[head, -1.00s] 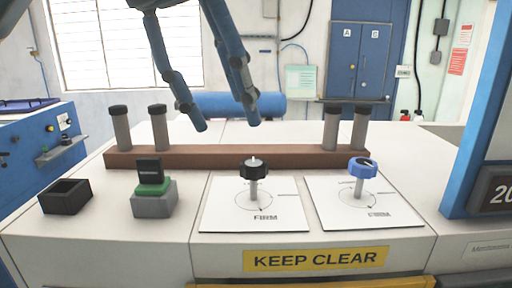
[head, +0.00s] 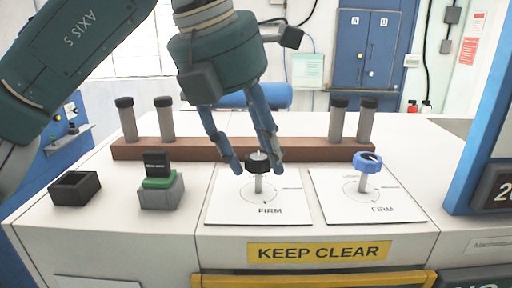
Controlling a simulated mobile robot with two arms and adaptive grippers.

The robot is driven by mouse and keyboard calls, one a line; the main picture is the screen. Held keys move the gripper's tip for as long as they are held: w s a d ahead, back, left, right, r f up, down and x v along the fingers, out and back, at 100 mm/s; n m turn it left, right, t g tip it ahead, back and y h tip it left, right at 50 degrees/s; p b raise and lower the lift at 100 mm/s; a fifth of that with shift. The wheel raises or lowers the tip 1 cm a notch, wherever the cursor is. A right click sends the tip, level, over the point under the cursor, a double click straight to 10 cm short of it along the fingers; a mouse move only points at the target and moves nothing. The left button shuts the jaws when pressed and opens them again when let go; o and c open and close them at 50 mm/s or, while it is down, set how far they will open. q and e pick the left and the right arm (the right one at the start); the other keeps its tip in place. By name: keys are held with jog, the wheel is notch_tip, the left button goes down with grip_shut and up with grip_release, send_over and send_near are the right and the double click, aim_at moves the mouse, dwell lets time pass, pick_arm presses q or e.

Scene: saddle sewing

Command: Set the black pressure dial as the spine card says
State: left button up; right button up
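The black pressure dial (head: 258,163) stands on a grey post over a white card (head: 230,209) marked FIRM, with a printed circle. A small white mark shows on its top. My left gripper (head: 255,165) reaches down from above with two blue fingers. The fingers are spread, one left of the dial and one at its right edge. I cannot tell whether either touches it. A dark card (head: 157,162) stands in a green holder on a grey block; its writing is too small to read. My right gripper is not in view.
A blue dial (head: 367,161) stands on a similar card to the right. A brown bar (head: 290,149) with several grey posts lies behind. An empty black box (head: 74,188) is at left. A yellow KEEP CLEAR label (head: 318,251) is on the front face.

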pick_arm(q)
jog(key=shift+a, duration=0.1)
jog(key=c, duration=0.7)
jog(key=shift+r, duration=0.2)
jog(key=m+p, duration=0.1)
jog(key=m, duration=0.1)
jog(key=m+g+h+p, duration=0.1)
jog(key=shift+w+r+m, duration=0.15)
jog(key=shift+r+m, duration=0.05)
jog(key=shift+m, duration=0.2)
jog(key=m+g+p, duration=0.1)
jog(key=m+p, duration=0.1)
jog(key=m, duration=0.1)
jog(key=shift+w+m+g, duration=0.1)
jog(key=shift+m+g, duration=0.2)
jog(key=shift+m, duration=0.1)
jog(key=m+g, duration=0.1)
jog(key=m, duration=0.2)
jog(key=shift+w+f+p, duration=0.1)
jog(key=shift+w+p, duration=0.05)
jog(key=shift+p, duration=0.2)
jog(key=m+g, duration=0.2)
jog(key=m, duration=0.3)
jog(key=shift+w, duration=0.1)
jog(key=o, duration=1.1)
jog(key=shift+s+f, duration=0.1)
jog(key=shift+s, duration=0.1)
